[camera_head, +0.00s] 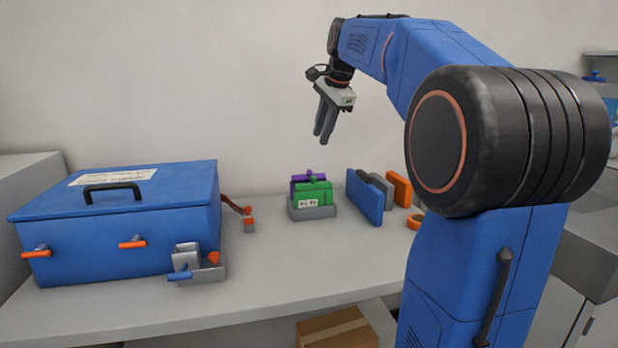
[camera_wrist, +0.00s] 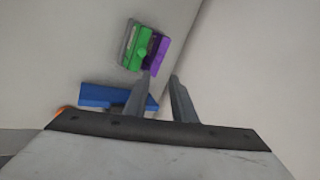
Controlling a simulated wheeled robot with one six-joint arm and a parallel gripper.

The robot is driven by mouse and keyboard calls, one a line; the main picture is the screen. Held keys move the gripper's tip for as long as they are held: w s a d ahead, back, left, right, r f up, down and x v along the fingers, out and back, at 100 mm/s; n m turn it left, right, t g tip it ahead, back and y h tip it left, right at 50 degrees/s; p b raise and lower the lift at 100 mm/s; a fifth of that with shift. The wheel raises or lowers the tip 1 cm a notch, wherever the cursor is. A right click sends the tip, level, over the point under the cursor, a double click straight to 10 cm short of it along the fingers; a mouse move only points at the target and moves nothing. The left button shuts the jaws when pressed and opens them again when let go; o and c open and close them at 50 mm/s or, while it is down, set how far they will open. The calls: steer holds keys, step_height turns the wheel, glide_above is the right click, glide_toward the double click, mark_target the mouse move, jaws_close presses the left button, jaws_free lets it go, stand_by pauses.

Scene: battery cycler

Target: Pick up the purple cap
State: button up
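A purple cap (camera_head: 294,182) stands behind a green block (camera_head: 314,193) in a small grey holder (camera_head: 313,213) on the table; the green block hides most of it. In the wrist view the purple piece (camera_wrist: 161,50) lies right beside the green one (camera_wrist: 139,48). My gripper (camera_head: 325,137) hangs in the air well above the table, to the upper right of the holder, fingers pointing down. In the wrist view its two fingers (camera_wrist: 160,77) are apart with nothing between them, and the purple piece is just beyond the fingertips in the picture.
Blue, grey and orange upright panels (camera_head: 366,197) stand right of the holder, with an orange ring (camera_head: 415,221) nearby. A large blue box (camera_head: 118,235) with a black handle fills the left side. A wall is behind.

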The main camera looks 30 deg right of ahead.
mark_target(310, 171)
steer(key=x, duration=1.4)
steer(key=shift+f, duration=0.1)
steer(key=shift+s, duration=0.1)
jaws_close()
